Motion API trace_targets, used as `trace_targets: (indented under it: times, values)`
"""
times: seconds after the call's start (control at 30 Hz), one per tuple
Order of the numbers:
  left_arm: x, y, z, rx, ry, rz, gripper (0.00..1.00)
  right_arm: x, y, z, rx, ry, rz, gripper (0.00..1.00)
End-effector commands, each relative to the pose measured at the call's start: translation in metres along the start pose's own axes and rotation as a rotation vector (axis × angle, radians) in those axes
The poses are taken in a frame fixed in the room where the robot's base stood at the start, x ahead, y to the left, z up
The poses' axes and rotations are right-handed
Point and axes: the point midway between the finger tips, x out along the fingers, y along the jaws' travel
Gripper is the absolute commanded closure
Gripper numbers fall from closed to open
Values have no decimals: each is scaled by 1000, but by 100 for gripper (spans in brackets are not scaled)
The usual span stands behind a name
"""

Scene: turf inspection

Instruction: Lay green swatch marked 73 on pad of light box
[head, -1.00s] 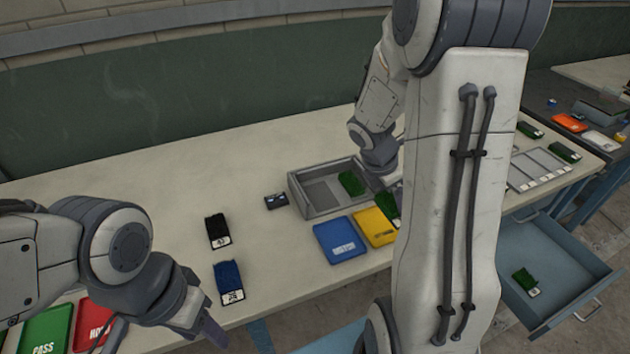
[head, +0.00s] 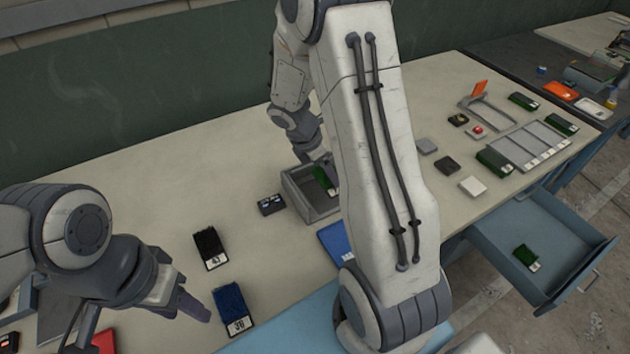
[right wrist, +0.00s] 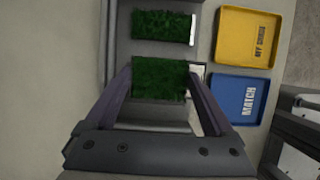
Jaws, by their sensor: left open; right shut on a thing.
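In the right wrist view, my right gripper (right wrist: 160,90) is shut on a green turf swatch (right wrist: 160,76). The swatch is over or in the lower part of a grey open-topped box (right wrist: 122,50), probably the light box. I cannot tell whether it touches the floor of the box. Its number is not readable. Another green swatch (right wrist: 162,27) lies in the upper part of the box. In the head view the box (head: 296,192) is partly behind my right arm, which hides the right gripper's tips. My left gripper (head: 187,300) is open and empty at the left.
A blue MATCH tray (right wrist: 238,98) and a yellow tray (right wrist: 245,37) stand beside the box. Black (head: 210,248) and blue (head: 234,308) swatches lie near my left gripper. A small dark device (head: 271,205) sits left of the box. An open drawer (head: 540,250) holds a green swatch (head: 525,257).

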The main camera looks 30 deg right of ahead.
Motion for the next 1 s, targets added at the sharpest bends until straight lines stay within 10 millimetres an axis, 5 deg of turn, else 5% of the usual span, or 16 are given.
trace_targets:
  times: [0.27,0.4,0.93,0.97,1.0]
  values:
    - [-2,0,0,0,0,0,50,9,18,-27,-4,0,0,71]
    - [0,0,0,0,0,0,50,29,17,-36,-6,0,-3,71]
    - [4,0,0,0,0,0,50,47,18,-43,-3,0,2,71]
    - [4,0,0,0,0,0,50,47,18,-42,-3,0,2,8]
    - [3,0,0,0,0,0,50,46,18,-42,-3,0,2,0]
